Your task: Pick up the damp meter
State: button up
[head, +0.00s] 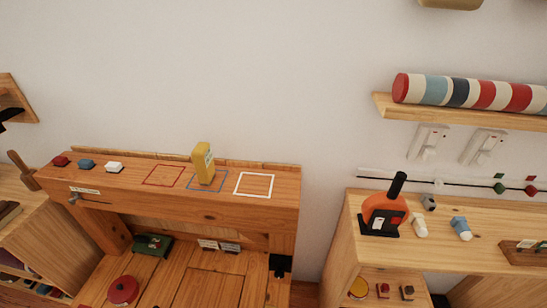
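A yellow upright handheld device with a small pale face, which looks like the damp meter (203,163), stands on the wooden ledge (120,183) at left of centre. It stands within or over the blue outlined square (216,189). A red outlined square (164,176) lies to its left and a white outlined square (254,184) to its right, both empty. My gripper is not in view.
Below are a green box (153,244) and a red round object (123,290). An orange device with a black handle (384,213) stands on the right cabinet (470,256). A striped roll (470,93) lies on a wall shelf.

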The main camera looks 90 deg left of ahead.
aim_at(202, 155)
jog(key=i, duration=1.15)
jog(key=u, duration=4.25)
